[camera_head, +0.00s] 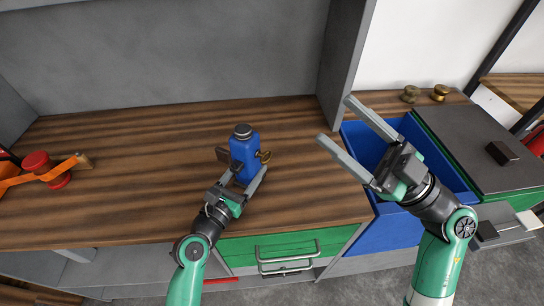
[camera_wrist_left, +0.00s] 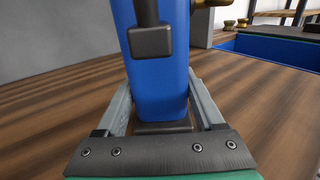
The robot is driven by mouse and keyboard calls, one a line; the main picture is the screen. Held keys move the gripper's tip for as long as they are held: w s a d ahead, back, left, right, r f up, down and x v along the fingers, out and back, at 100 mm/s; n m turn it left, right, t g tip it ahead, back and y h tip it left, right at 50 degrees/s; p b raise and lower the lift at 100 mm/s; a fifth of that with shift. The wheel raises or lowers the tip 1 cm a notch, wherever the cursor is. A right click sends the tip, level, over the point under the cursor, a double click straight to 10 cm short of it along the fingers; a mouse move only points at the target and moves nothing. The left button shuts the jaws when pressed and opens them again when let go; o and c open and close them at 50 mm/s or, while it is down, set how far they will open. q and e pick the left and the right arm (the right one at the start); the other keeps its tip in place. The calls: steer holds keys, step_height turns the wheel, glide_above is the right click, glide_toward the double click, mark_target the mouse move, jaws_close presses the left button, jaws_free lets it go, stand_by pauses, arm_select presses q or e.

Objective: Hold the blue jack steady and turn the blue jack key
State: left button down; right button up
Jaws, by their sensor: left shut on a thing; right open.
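The blue jack (camera_head: 243,150) stands upright on the wooden workbench, with a dark round cap on top. A brass key (camera_head: 263,156) sticks out of its right side, and a dark lever or handle shows at its left. My left gripper (camera_head: 241,177) is shut on the lower part of the blue jack; in the left wrist view its fingers lie on both sides of the blue body (camera_wrist_left: 158,85). The brass part also shows at the top of that view (camera_wrist_left: 208,4). My right gripper (camera_head: 335,122) is open and empty, to the right of the jack and apart from it.
A blue bin (camera_head: 365,140) stands under the right gripper, beside a grey-topped cabinet (camera_head: 470,150). Two brass pieces (camera_head: 425,93) sit behind it. A red and orange tool (camera_head: 40,170) lies at the far left. The bench (camera_head: 130,205) around the jack is clear.

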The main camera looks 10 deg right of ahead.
mark_target(270, 159)
step_height(270, 159, down, 15)
steer(key=w+m+g+h, duration=0.2)
steer(key=m+g+h, duration=0.2)
steer(key=x, duration=1.1)
steer(key=shift+w+a, duration=0.1)
steer(key=shift+a, duration=0.3)
jaws_close()
